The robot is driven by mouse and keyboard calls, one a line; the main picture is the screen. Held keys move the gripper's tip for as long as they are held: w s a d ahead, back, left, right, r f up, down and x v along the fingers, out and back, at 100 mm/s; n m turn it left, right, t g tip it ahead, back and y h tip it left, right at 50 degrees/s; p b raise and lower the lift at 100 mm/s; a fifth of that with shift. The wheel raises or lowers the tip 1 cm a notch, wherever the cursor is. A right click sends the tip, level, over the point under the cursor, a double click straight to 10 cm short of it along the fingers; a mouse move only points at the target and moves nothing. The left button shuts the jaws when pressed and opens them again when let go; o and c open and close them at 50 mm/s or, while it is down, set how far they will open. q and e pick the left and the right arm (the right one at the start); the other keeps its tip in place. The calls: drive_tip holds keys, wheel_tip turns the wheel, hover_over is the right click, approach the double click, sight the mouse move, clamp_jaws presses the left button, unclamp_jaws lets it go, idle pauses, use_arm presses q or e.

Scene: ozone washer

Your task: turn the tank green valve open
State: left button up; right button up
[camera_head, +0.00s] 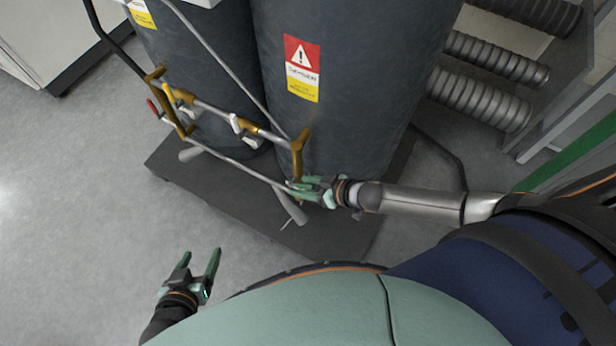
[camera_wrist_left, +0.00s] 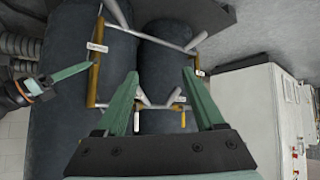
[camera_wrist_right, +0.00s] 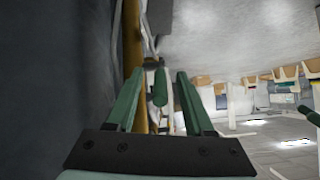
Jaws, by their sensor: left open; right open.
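In the right wrist view a green valve handle (camera_wrist_right: 160,87) stands between the two fingers of my right gripper (camera_wrist_right: 158,90), beside a brass pipe fitting (camera_wrist_right: 132,45). The fingers are apart on either side of it; I cannot tell whether they touch it. In the head view my right gripper (camera_head: 305,188) is at the lower end of the right brass fitting (camera_head: 297,158), where its fingers and the green handle are hard to separate. My left gripper (camera_head: 200,265) is open and empty, low over the floor, away from the pipes. My right gripper also shows in the left wrist view (camera_wrist_left: 50,83).
Two dark tanks (camera_head: 345,80) with warning labels stand on a dark base plate (camera_head: 225,205). Pipes run in front, with a red handle (camera_head: 152,107) at the left brass fitting and a white valve (camera_head: 242,125) between. Ribbed hoses (camera_head: 485,95) are at right. Floor at left is clear.

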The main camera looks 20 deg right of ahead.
drive_tip(key=p+v, duration=0.2)
drive_tip(key=v, duration=0.5)
drive_tip(key=shift+s, duration=0.1)
use_arm(q)
drive_tip(key=shift+s+a+r+p, duration=0.2)
drive_tip(key=shift+a+r+p, duration=0.2)
drive_tip(key=shift+a+r, duration=0.1)
drive_tip(key=shift+s+a+r+p, duration=0.15)
drive_tip(key=shift+a+r+p, duration=0.25)
drive_tip(key=shift+r, duration=0.1)
use_arm(e)
drive_tip(key=shift+v, duration=2.75)
use_arm(q)
drive_tip(key=shift+d, duration=0.1)
